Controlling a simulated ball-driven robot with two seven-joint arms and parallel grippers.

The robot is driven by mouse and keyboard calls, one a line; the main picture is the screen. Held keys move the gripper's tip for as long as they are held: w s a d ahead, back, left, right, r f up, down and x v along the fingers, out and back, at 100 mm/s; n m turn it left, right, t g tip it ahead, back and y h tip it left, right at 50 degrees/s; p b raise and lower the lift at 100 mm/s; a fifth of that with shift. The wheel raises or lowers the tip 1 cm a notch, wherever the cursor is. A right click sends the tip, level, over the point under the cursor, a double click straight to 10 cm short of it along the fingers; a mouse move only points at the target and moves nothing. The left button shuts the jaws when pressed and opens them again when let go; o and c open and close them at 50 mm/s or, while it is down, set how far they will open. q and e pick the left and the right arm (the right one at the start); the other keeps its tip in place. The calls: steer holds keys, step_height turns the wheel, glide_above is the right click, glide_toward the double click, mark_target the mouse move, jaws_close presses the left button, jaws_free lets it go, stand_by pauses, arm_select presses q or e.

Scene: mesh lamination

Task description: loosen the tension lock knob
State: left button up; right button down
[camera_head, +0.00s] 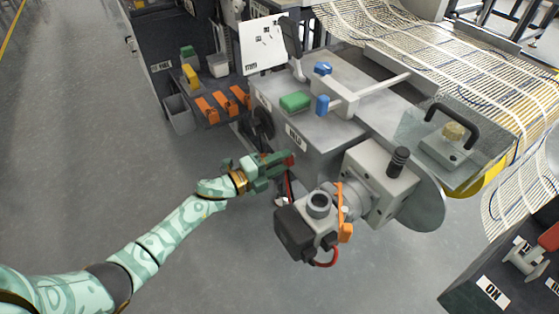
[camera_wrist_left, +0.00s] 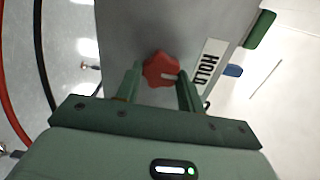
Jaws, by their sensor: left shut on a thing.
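The red lobed knob (camera_wrist_left: 161,69) sits on the grey machine face beside the "HOLD" label (camera_wrist_left: 209,62) in the left wrist view. My left gripper (camera_wrist_left: 160,85) is shut on this knob, one green finger on each side of it. In the head view my left gripper (camera_head: 283,163) is at the machine's side, below the "HOLD" label (camera_head: 297,137), and only a bit of the red knob (camera_head: 290,160) shows at its tips. My right gripper is not in view.
A motor unit (camera_head: 310,220) with a red cable stands close to the right of my left gripper. Green (camera_head: 295,102) and blue (camera_head: 322,105) parts are on the machine top. A shelf with orange clamps (camera_head: 207,110) is at the back left. The floor left of the machine is clear.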

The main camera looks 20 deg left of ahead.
arm_select(q)
steer(key=shift+n, duration=0.3)
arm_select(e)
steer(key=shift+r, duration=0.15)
arm_select(q)
steer(key=o, duration=1)
steer(key=shift+a, duration=0.1)
steer(key=p+v, duration=0.3)
steer(key=v, duration=1.3)
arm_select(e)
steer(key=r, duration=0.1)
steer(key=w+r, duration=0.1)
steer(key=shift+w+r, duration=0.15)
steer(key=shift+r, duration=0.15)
arm_select(q)
steer(key=shift+s+a+f, duration=0.1)
